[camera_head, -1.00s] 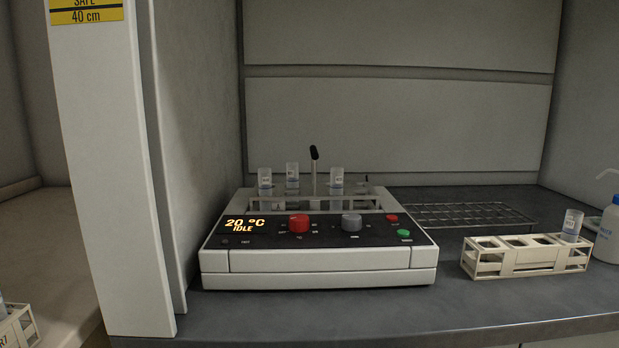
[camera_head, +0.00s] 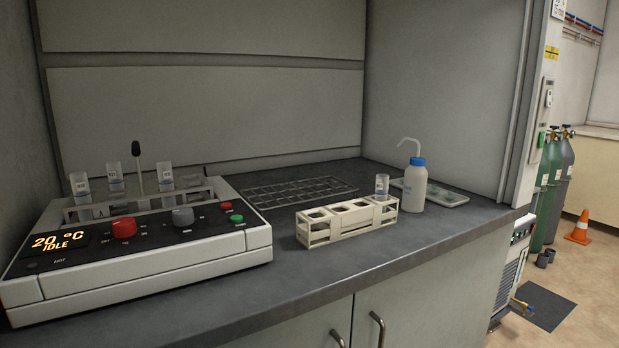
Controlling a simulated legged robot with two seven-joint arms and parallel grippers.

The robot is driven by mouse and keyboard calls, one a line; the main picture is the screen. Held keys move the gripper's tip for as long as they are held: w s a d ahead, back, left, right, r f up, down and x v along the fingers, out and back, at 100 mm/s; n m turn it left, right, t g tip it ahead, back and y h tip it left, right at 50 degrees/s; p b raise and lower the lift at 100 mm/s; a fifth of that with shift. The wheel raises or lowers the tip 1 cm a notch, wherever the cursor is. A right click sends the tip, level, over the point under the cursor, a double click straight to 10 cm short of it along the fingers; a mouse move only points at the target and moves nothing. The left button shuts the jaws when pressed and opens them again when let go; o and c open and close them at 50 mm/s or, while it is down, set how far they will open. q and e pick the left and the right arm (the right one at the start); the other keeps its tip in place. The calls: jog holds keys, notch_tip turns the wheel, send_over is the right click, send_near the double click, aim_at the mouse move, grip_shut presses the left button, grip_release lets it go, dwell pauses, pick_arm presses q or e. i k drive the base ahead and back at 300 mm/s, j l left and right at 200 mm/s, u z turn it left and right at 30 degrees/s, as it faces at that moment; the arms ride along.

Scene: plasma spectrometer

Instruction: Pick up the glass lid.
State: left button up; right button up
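I cannot clearly identify the glass lid. A flat, see-through panel with a grid of openings (camera_head: 300,188) lies on the dark worktop behind the white rack. A flat, pale greenish, glassy plate (camera_head: 446,197) lies farther right, partly hidden by the wash bottle. I cannot tell which of these is the lid. Neither of my grippers is in view.
A heater unit (camera_head: 150,262) reading 20 °C IDLE holds several vials at left. Gas cylinders (camera_head: 562,185) and a cone (camera_head: 579,228) stand at right.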

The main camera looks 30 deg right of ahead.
aim_at(450, 196)
jog(key=k+l+z, duration=0.1)
jog(key=z, duration=0.4)
jog(key=l+z, duration=0.25)
jog(key=z, duration=0.2)
jog(key=k+l+z, duration=0.1)
jog(key=l+z, duration=0.15)
jog(key=z, duration=0.25)
